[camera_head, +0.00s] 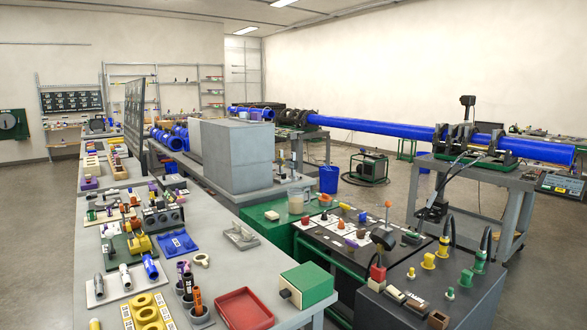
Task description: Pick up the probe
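No item shows clearly as the probe; the tools are too small to tell apart. On the grey bench, slim marker-like tools (197,299) with orange and dark bodies stand upright in grey cups near the front. Purple-topped tools (184,272) stand just behind them. Several cylindrical fittings, one of them blue (150,265), rest on a pale board at the left. An orange-topped upright piece (388,208) stands on the dark panel right of centre. Neither of my grippers is in view.
A red tray (245,309) and a green box (306,286) lie on the bench's front right. A dark console (450,300) with cables stands at the right. A long blue pipe (375,127) spans the fusion cart behind. Open floor (40,210) lies left of the bench.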

